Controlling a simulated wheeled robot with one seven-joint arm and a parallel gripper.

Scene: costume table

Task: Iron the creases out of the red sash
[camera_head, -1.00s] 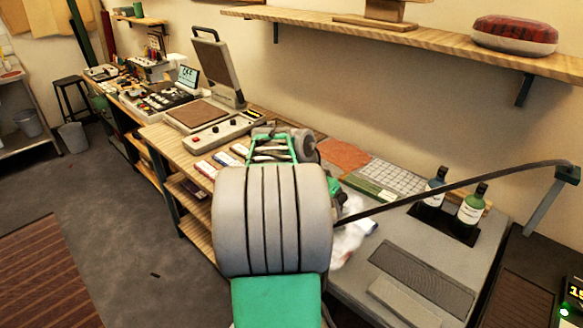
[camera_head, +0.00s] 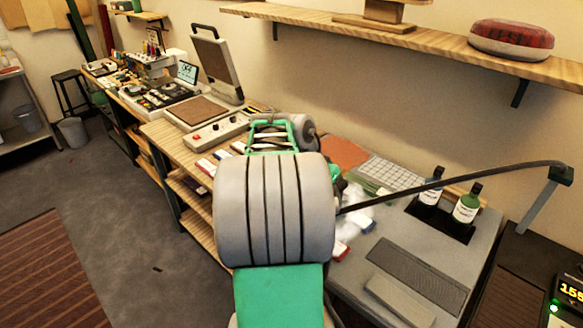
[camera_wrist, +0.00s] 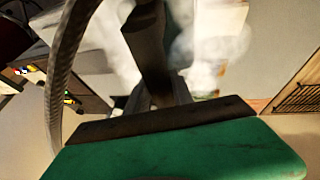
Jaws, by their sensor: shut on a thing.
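My gripper (camera_wrist: 152,95) shows in the wrist view, shut on a dark upright piece (camera_wrist: 148,45), probably the iron's handle. White steam rises around it. A dark cord (camera_wrist: 62,75) loops down the left of that view. In the head view my arm hides the gripper and most of the iron. The cord (camera_head: 450,180) runs from there to a stand at the right, and steam (camera_head: 355,222) shows beside my arm. A small red and white piece (camera_head: 341,250) lies at my arm's right edge; I cannot tell if it is the red sash.
Two dark bottles (camera_head: 467,203) stand in a black holder on the grey worktop (camera_head: 400,235). A ribbed dark pad (camera_head: 425,275) lies nearer. An open press (camera_head: 218,65) stands at the back left. A wooden shelf (camera_head: 430,42) overhangs the table.

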